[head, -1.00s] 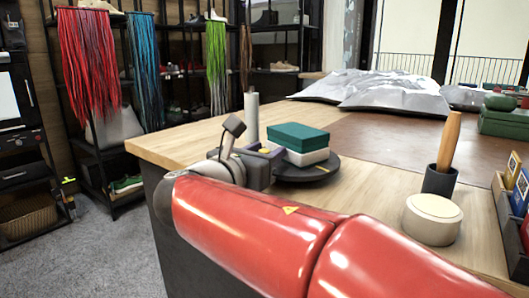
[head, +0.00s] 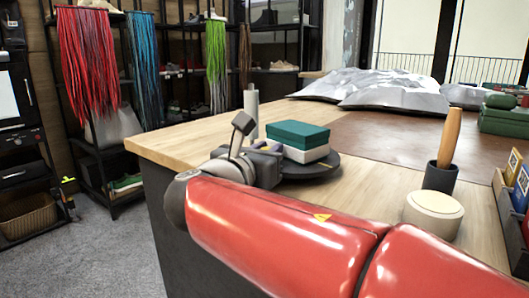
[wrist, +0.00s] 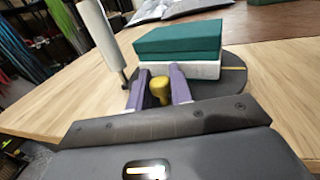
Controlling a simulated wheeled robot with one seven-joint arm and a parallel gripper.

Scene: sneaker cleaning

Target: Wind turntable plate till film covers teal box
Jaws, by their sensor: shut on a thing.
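A teal box (head: 298,134) with a white lower part (head: 305,154) sits on the round dark turntable plate (head: 318,170). The plate has a yellow line on its top. The box also shows in the wrist view (wrist: 180,42). My gripper (wrist: 158,92) is shut on a yellow knob (wrist: 160,88) at the plate's near edge, beside the box. In the head view, my gripper (head: 266,152) hides the knob. A white film roll (head: 251,112) stands upright behind my gripper; it also shows in the wrist view (wrist: 100,35). I cannot make out film on the box.
A round cream tub (head: 433,214) and a dark cup with a wooden handle (head: 440,178) stand on the right of the wooden table. Silver bags (head: 375,90) lie at the back. A box rack (head: 512,205) stands at the right edge. The middle brown mat is clear.

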